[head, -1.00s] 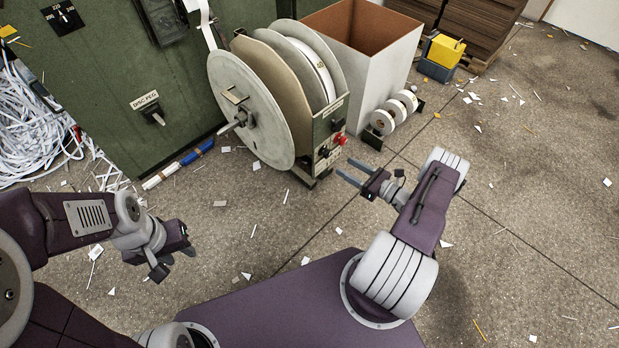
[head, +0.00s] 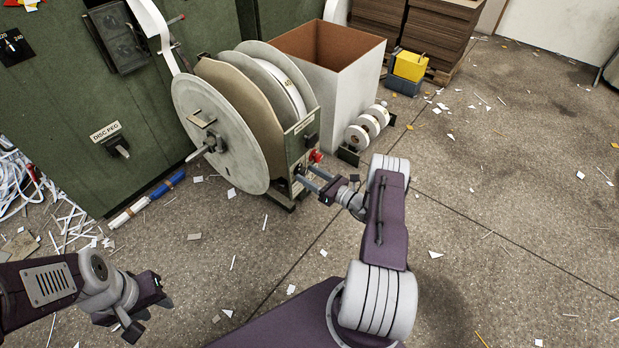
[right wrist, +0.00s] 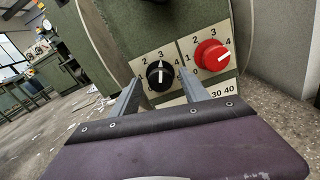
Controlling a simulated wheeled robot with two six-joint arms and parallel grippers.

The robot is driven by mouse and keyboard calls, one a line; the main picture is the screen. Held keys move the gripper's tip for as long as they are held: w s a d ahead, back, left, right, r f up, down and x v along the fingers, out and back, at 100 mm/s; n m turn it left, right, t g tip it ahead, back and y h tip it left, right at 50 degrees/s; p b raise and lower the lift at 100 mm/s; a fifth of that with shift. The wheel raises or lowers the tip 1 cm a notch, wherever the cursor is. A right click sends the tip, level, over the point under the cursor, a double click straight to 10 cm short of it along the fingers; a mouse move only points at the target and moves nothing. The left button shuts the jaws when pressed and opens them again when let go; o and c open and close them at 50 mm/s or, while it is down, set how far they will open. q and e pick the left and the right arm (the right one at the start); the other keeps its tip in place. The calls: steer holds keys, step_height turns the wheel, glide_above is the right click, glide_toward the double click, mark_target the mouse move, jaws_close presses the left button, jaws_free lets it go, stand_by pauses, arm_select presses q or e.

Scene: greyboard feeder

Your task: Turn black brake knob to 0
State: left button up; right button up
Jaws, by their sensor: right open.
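The black knob (right wrist: 160,76) sits on a pale dial plate on the feeder's green panel. Its white line points up, roughly at the 3. My right gripper (right wrist: 160,95) is open and empty. In the right wrist view its fingers stand to the left and right of the black knob, apart from it. In the head view the right gripper (head: 311,184) is close in front of the panel, and the black knob is hard to make out there. My left gripper (head: 150,314) is open and empty above the floor at lower left.
A red knob (right wrist: 212,56) is right of the black one, near the right finger. The reel (head: 225,135) stands left of the panel. A white bin (head: 345,95) and small rolls (head: 368,126) are behind. A disc peg switch (head: 118,146) is on the green cabinet.

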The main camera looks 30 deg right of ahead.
jaws_close()
